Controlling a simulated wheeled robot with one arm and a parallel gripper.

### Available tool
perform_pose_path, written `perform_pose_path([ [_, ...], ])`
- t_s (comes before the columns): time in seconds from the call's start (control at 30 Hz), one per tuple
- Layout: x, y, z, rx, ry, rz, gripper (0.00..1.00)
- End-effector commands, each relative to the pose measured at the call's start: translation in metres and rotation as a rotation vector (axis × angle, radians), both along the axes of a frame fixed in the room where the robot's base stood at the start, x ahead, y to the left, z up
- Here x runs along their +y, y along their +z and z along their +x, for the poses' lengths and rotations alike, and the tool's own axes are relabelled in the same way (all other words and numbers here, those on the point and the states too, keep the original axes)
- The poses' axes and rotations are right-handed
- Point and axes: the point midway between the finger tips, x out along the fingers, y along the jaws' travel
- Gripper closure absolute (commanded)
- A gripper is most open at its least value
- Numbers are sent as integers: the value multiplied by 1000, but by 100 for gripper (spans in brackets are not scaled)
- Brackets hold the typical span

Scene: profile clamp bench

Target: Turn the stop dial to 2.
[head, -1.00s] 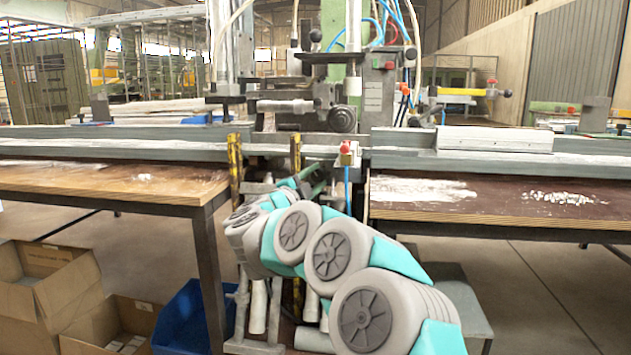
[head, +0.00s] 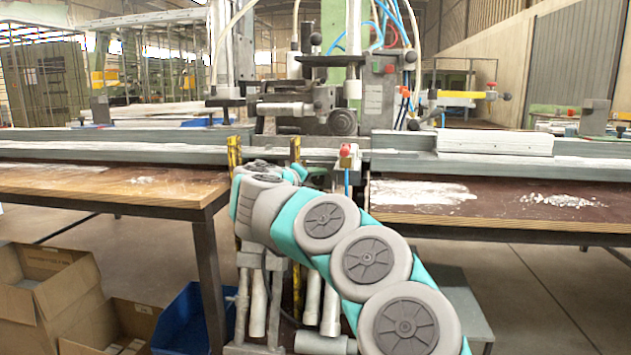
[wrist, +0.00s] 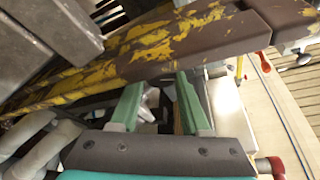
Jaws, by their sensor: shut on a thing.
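My gripper (wrist: 157,95) shows in the wrist view as two green fingers set apart, their tips below a worn yellow-and-brown bar. A pale metal part (wrist: 150,102) sits between the fingers, mostly in shadow, and the gripper is shut on it. I cannot make out whether this part is the stop dial, and no numbers or pointer are readable. In the head view my own arm hides the gripper and what it holds, below the machine's front edge and near the yellow posts (head: 234,155).
The clamp machine (head: 335,95) rises behind my arm. A small block with a red knob (head: 347,151) is close on the right. Wooden tables stand left (head: 110,188) and right (head: 480,215). A blue bin (head: 183,320) and cardboard boxes (head: 50,295) are on the floor at left.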

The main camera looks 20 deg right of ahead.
Motion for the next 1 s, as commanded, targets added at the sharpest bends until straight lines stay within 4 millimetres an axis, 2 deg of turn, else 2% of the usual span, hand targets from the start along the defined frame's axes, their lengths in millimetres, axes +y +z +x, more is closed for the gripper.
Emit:
perform_pose_path([
  [0.4,-1,-2,0,-102,-2,160,100],
  [0.97,-1,-2,0,-116,-3,181,100],
  [1.0,-1,-2,0,-116,-2,181,49],
])
